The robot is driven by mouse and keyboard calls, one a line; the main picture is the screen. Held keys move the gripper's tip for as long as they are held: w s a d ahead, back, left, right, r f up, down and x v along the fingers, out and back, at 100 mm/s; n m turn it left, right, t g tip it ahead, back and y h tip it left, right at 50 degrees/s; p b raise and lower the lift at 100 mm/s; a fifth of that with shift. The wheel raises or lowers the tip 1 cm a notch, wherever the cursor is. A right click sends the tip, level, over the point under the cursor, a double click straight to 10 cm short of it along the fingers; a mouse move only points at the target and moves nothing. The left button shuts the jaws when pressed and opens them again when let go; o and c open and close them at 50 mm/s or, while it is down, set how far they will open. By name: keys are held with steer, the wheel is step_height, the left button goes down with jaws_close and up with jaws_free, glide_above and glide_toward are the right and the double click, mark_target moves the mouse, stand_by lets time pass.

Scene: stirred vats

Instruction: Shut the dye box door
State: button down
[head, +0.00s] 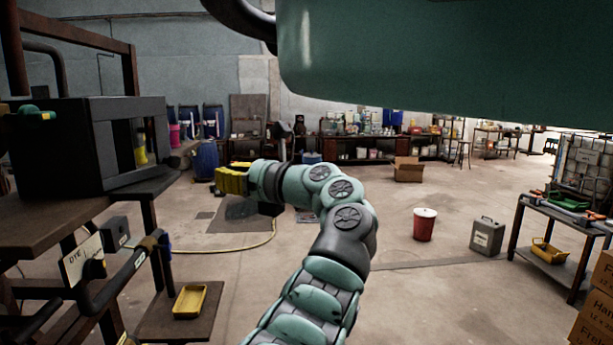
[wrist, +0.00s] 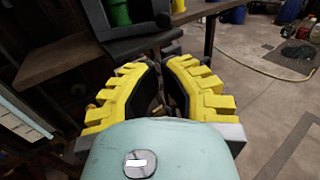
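The dye box (head: 97,141) is a dark box on a brown shelf at the left in the head view. Its front is open and a yellow container (head: 140,146) shows inside. A flat dark panel that looks like its door (head: 150,185) lies lowered in front of the opening; it also shows at the top of the wrist view (wrist: 135,46). My gripper (head: 220,180) has yellow fingers and is right of the box and door, apart from them. In the wrist view the fingertips (wrist: 160,62) come close together, looking shut, with nothing seen held.
A DYE label (head: 83,258) and pipes hang below the shelf. A yellow tray (head: 189,301) sits on a low board. A large green vat (head: 440,60) overhangs the upper right. A red bucket (head: 424,224) stands on open floor.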

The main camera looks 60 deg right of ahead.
mark_target(171, 166)
steer(key=w+p, duration=0.2)
steer(key=w, duration=0.2)
steer(key=w+a+p, duration=0.1)
steer(key=w+p, duration=0.1)
steer(key=w, duration=0.2)
steer(key=w+a+p, duration=0.1)
steer(key=w+p, duration=0.2)
steer(key=w, duration=0.1)
steer(key=shift+w, duration=0.2)
steer(key=shift+w+f+p, duration=0.1)
steer(key=shift+w+p, duration=0.25)
steer(key=shift+w, duration=0.35)
steer(key=shift+y, duration=0.3)
